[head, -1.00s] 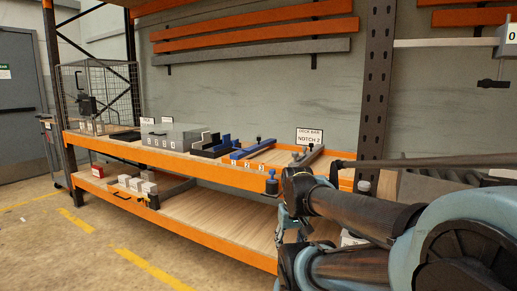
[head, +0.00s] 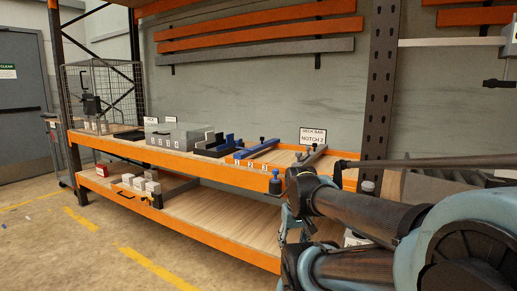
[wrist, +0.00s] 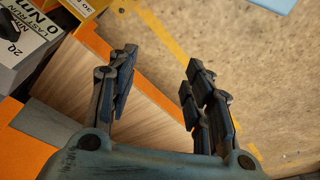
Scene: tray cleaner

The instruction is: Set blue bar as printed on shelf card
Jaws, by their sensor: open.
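The blue bar (head: 258,149) lies across the upper shelf deck in the head view, above a row of number labels 1, 2 and 3 on the front edge. The shelf card (head: 313,136) stands behind and right of it and reads "DECK BAR NOTCH 2". A grey bar (head: 306,158) lies to the right, below the card. My gripper (wrist: 160,88) shows in the wrist view with its two fingers apart and nothing between them. It hangs over the floor and a wooden shelf edge. The blue bar is not seen in the wrist view.
A grey box (head: 178,137) and a dark holder with blue and grey pieces (head: 215,146) stand left of the bar. A wire cage (head: 100,95) is at the far left. The lower shelf (head: 215,212) is mostly bare. A printed box (wrist: 25,45) sits near my gripper.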

